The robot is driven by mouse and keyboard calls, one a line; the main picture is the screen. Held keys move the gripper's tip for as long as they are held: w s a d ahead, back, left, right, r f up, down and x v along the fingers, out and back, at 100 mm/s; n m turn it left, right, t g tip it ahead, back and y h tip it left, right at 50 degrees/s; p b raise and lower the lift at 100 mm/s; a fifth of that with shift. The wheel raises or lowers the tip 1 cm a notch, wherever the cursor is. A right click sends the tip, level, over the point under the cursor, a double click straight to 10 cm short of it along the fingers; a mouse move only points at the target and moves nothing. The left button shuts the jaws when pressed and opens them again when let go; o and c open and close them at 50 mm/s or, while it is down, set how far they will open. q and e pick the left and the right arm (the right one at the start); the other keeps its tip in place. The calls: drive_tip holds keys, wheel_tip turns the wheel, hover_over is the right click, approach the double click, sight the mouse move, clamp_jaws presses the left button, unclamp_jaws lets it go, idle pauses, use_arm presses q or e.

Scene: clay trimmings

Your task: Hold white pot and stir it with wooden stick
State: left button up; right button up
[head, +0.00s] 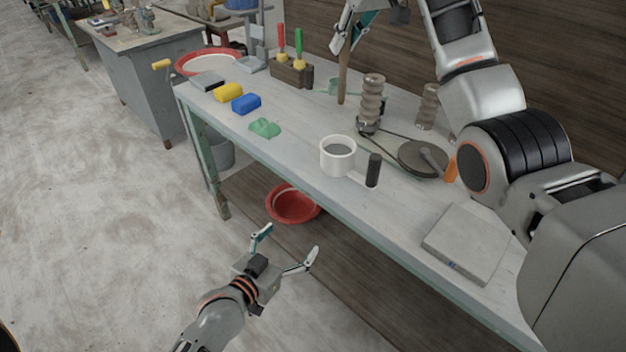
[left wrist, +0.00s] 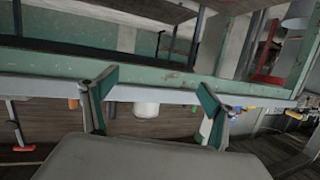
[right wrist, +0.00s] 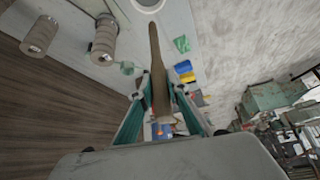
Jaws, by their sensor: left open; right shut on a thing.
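The white pot (head: 338,156) stands upright near the front edge of the table, with its dark handle (head: 373,170) pointing right. It also shows at the table edge in the left wrist view (left wrist: 146,109). The wooden stick (head: 343,78) hangs roughly upright in my right gripper, above the table behind the pot and apart from it. In the right wrist view the stick (right wrist: 156,70) runs from between the fingers toward the pot's rim at the top. My right gripper (right wrist: 157,92) is shut on it. My left gripper (head: 288,247) is open and empty, in front of the table and below its top.
Blue (head: 246,103) and yellow (head: 228,92) blocks and a green piece (head: 265,128) lie left of the pot. A ribbed brown column (head: 371,98) and a dark round disc (head: 423,158) stand right of it. A grey slab (head: 466,243) lies at the front right. A red basin (head: 293,204) is below.

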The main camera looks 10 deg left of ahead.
use_arm(q)
drive_tip(key=w+d+r, duration=0.1)
drive_tip(key=w+r, duration=0.2)
drive_tip(key=r, duration=0.1)
drive_tip(key=w+d+r+t+h, duration=0.1)
drive_tip(key=w+d+r, duration=0.1)
drive_tip(key=w+r, duration=0.1)
drive_tip(key=w+d+r+t+h, duration=0.1)
drive_tip(key=w+r, duration=0.2)
drive_tip(key=r, duration=0.2)
drive_tip(key=shift+w+d, duration=0.3)
drive_tip(key=shift+w, duration=0.05)
approach(345, 147)
drive_tip(key=x, duration=0.5)
drive_tip(key=shift+w+d+f, duration=0.1)
drive_tip(key=shift+w+d, duration=0.05)
drive_tip(key=shift+w, duration=0.1)
drive_tip(key=c, duration=1.4)
drive_tip(key=shift+c, duration=0.2)
